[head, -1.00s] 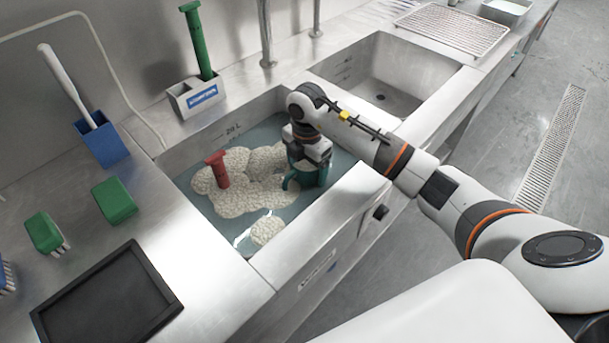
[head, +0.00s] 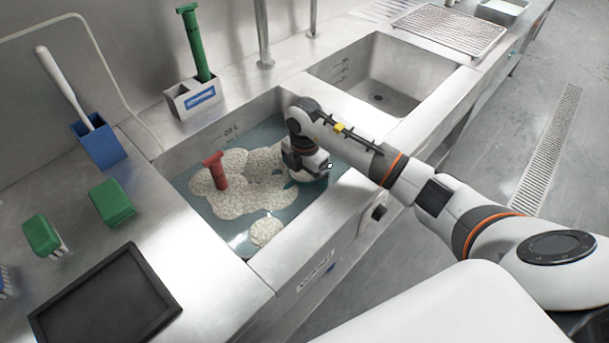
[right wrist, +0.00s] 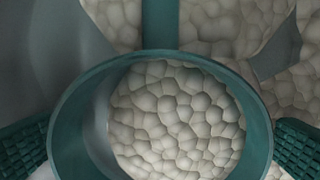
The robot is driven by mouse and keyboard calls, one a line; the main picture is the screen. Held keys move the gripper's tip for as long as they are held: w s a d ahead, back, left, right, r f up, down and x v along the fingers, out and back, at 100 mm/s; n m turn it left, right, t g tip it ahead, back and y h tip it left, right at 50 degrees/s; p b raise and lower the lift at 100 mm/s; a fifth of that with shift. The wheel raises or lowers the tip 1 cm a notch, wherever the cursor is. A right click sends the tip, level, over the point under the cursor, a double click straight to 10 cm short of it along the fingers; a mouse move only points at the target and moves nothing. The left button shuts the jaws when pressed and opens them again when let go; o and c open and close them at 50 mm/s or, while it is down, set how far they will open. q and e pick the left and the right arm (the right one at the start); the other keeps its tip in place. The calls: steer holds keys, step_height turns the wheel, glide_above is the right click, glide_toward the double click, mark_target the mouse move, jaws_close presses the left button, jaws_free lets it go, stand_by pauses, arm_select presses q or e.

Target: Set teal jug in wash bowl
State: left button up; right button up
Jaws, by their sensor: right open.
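The teal jug shows close up in the right wrist view as a teal ring (right wrist: 255,115) with a straight bar running up from it; white foam shows through the ring. In the head view the jug is almost wholly hidden by my right gripper. My right gripper (head: 309,176) is low over the right part of the wash bowl (head: 345,200), a steel sink of water and foam. Its ridged teal fingers stand apart on either side of the ring, with nothing seen clamped between them. Its fingertips are hidden in the head view. My left gripper is out of view.
A red object (head: 216,172) stands in the foam (head: 250,190) left of my gripper. An empty second basin (head: 385,85) lies to the right. A blue holder (head: 101,143), green brushes (head: 112,202) and a black tray (head: 105,302) are on the left counter.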

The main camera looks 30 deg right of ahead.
step_height(320, 180, up, 12)
stand_by(0.4)
